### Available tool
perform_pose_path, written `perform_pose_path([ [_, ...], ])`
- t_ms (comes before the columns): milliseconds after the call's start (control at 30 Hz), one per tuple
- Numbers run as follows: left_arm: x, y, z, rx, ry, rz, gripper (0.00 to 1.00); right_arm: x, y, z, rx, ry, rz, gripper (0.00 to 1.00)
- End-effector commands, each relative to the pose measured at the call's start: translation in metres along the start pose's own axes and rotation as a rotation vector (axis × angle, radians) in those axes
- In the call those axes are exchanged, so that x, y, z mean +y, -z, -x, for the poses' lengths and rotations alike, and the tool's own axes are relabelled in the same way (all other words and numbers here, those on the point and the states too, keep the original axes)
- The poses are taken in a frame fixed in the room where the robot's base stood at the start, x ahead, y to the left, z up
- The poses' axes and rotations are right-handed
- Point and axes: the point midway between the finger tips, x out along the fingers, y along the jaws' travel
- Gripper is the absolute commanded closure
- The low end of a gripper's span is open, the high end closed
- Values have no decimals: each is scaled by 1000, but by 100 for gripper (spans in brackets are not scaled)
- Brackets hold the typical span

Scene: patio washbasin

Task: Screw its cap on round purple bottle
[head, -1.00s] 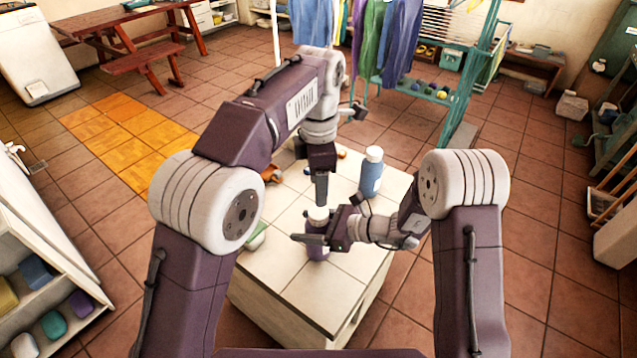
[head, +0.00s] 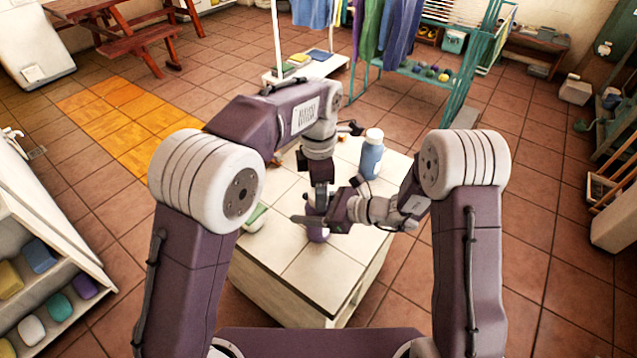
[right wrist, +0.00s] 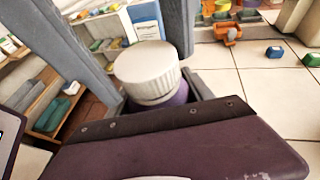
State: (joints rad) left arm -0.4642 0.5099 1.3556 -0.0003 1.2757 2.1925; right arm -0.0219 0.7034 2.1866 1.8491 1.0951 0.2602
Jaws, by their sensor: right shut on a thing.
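The round purple bottle (head: 317,234) stands on the white tiled top of a low cabinet, partly hidden by my grippers in the head view. My right gripper (head: 312,221) is shut on its body from the right. In the right wrist view, a white ribbed cap (right wrist: 148,72) sits on top of the purple bottle (right wrist: 178,97); whether it is threaded tight I cannot tell. My left gripper (head: 318,206) points down from above at the cap. In the right wrist view, its grey fingers (right wrist: 140,55) stand apart on either side of the cap, with gaps visible.
A blue bottle with a white cap (head: 371,158) stands on the tiled top (head: 318,272) behind my right gripper. A green and white item (head: 254,218) lies at its left edge. The front of the top is clear. An orange toy-like thing (right wrist: 228,32) shows in the right wrist view.

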Motion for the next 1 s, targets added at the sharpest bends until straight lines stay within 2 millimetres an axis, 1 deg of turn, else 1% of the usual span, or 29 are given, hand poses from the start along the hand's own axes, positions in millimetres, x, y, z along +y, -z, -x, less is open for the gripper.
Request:
perform_pose_path([
  [167,0,0,0,0,0,0,49,0,0,0,-1,0,1,100],
  [200,0,0,0,0,0,0,52,0,0,0,-1,0,1,100],
  [267,0,0,0,0,0,0,69,0,0,0,-1,0,1,100],
  [300,0,0,0,0,0,0,80,0,0,0,-1,0,1,100],
  [367,0,0,0,0,0,0,96,0,0,0,-1,0,1,100],
  [400,0,0,0,0,0,0,100,0,0,0,-1,0,1,100],
  [500,0,0,0,0,0,-8,100,0,0,0,-1,0,1,100],
  [567,0,0,0,0,0,-57,100,0,0,0,-1,0,1,100],
  [667,0,0,0,0,0,-268,100,0,0,0,-1,0,1,100],
  [800,0,0,0,0,0,-669,100,0,0,0,-1,0,1,100],
  [900,0,0,0,0,0,-905,100,0,0,0,-1,0,1,100],
  [1000,0,0,0,0,0,-1059,100,0,0,0,-1,0,1,100],
])
